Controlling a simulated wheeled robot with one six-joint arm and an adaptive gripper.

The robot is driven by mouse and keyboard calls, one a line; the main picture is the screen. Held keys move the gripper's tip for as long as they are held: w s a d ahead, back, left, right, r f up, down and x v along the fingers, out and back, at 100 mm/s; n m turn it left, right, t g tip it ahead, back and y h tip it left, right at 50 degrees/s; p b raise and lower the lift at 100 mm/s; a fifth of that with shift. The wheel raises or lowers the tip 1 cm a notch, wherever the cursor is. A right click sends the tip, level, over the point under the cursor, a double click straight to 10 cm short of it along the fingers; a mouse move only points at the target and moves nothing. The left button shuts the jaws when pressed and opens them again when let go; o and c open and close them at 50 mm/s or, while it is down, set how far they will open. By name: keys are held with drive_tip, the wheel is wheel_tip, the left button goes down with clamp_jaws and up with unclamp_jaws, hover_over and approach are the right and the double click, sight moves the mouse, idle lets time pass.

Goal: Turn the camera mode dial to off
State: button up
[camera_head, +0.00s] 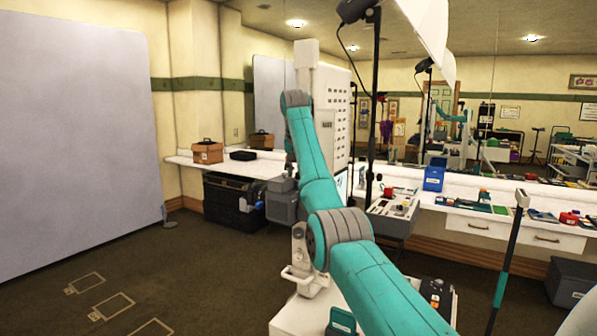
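No camera mode dial can be made out in this view. A tall white cabinet (338,104) with rows of small dark marks and a label stands just right of my arm's upper part. My teal and grey arm rises from the lower right and bends near the picture's middle. Its far end is beside the cabinet, partly hidden behind my own forearm. A small dark part (291,166) there may be my gripper, but its fingers cannot be made out, nor whether it holds anything.
A white counter (455,187) runs along the mirrored wall, with a blue bin (434,175) and several small items. A black light stand (373,110) rises right of the cabinet. Floor at left is open.

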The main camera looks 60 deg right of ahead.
clamp_jaws()
drive_tip(key=shift+s+d+n+t, duration=0.15)
drive_tip(key=shift+n+t, duration=0.25)
drive_tip(key=shift+n, duration=0.8)
drive_tip(key=shift+n+t+y, duration=0.3)
drive_tip(key=shift+n+y, duration=0.2)
drive_tip(key=shift+n, duration=0.6)
drive_tip(key=shift+o, duration=1.6)
unclamp_jaws()
